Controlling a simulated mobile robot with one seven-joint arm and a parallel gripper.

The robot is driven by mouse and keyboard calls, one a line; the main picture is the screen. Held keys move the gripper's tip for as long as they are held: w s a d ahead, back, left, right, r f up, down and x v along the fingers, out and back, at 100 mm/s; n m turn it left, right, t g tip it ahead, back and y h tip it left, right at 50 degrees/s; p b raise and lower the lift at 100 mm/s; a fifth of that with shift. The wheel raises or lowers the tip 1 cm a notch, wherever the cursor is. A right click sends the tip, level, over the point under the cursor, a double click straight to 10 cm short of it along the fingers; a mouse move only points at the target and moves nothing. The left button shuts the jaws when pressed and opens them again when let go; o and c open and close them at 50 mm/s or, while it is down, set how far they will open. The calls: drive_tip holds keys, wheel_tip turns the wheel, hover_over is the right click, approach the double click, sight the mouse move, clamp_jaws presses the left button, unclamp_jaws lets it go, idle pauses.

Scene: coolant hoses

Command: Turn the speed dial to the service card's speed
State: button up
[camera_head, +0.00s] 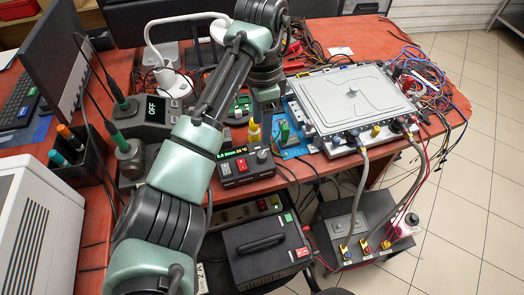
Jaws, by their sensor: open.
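A small dark control box (247,167) stands at the table's front edge, with a lit green readout (232,153) and a red switch (242,165). A round grey knob (263,156), which looks like the speed dial, sits on its right side; its setting is too small to read. My gripper (266,106) points down behind the box, apart from the knob. It is open, its fingers small and dark in this view. A small white card (340,50) lies on the table at the back; I cannot tell whether it is the service card.
A large grey battery-like unit (352,95) with hoses is to the right. A soldering station (150,110) is to the left. A black case (265,250) sits below the table.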

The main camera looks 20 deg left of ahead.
sight(262, 154)
wheel_tip(262, 154, down, 10)
drive_tip(key=shift+w+f+b, duration=0.1)
drive_tip(key=shift+b, duration=0.3)
clamp_jaws()
